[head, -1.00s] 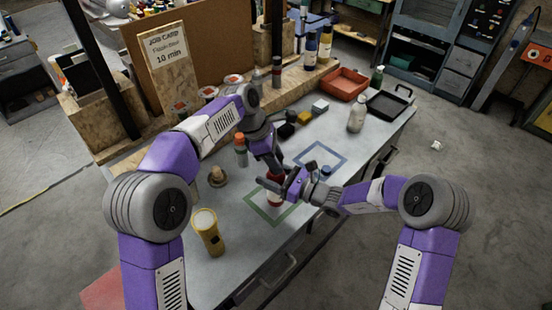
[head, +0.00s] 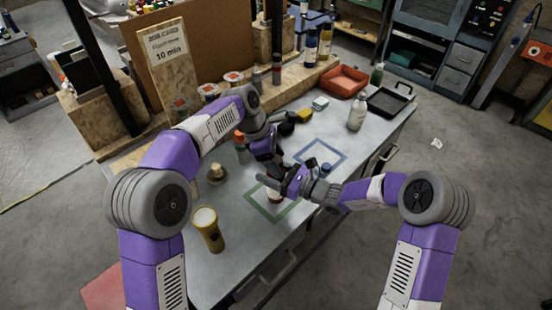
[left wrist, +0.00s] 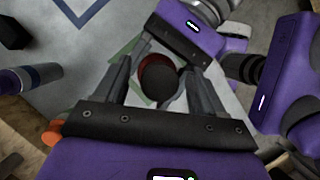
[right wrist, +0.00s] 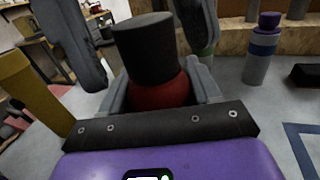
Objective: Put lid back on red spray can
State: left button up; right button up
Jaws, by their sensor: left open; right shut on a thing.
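The red spray can (right wrist: 158,94) stands within the green square outline (head: 249,198) on the table. A black lid (right wrist: 147,48) sits on its top in the right wrist view and looks upright. In the left wrist view the lid (left wrist: 160,82) shows as a dark disc over the red can (left wrist: 147,66). My right gripper (right wrist: 157,90) is shut on the red can from the side. My left gripper (left wrist: 161,70) is open, its fingers on either side of the lid, apart from it as far as I can see. In the head view my grippers mostly hide the can.
A yellow flashlight (head: 208,230) and a small tan-topped item (head: 217,173) stand to the left. An orange-topped bottle (head: 240,143) is behind my left forearm. A white bottle (head: 357,112), red tray (head: 344,82) and black tray (head: 390,102) sit at the far right. The blue square (head: 340,154) has bare table inside.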

pick_arm(q)
jog(key=shift+r, duration=0.1)
jog(key=v, duration=1.2)
pick_arm(e)
jog(key=o, duration=1.6)
jog(key=shift+c, duration=0.2)
pick_arm(q)
jog(key=shift+r+p, duration=0.35)
jog(key=shift+p, duration=0.1)
pick_arm(e)
jog(key=v, duration=0.7)
jog(key=shift+s+d, duration=0.15)
jog(key=shift+d, duration=0.05)
pick_arm(q)
jog(key=shift+r, duration=0.1)
